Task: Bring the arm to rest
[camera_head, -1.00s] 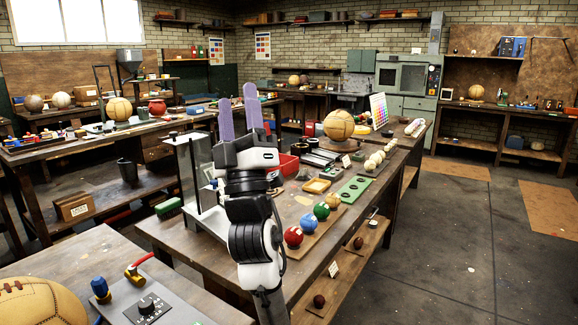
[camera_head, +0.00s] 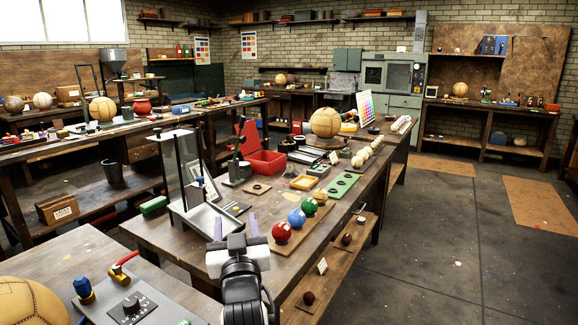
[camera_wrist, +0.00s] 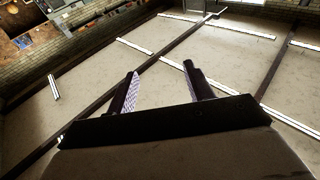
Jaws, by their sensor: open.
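My gripper (camera_head: 236,226) is low in the head view, at the near edge of the middle workbench (camera_head: 180,248). Its two purple fingers stand apart with nothing between them. My white and black arm is folded below it, and its lower part is cut off by the bottom of the picture. In the wrist view my gripper (camera_wrist: 160,78) is open and empty, with the pale ceiling (camera_wrist: 145,115) and its dark beams behind it.
Red (camera_head: 281,232), blue (camera_head: 297,218) and green (camera_head: 309,206) balls sit on a board just beyond my gripper. A glass-sided stand (camera_head: 186,165) is to its left. A large leather ball (camera_head: 28,302) is at lower left. The floor (camera_head: 430,250) at right is clear.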

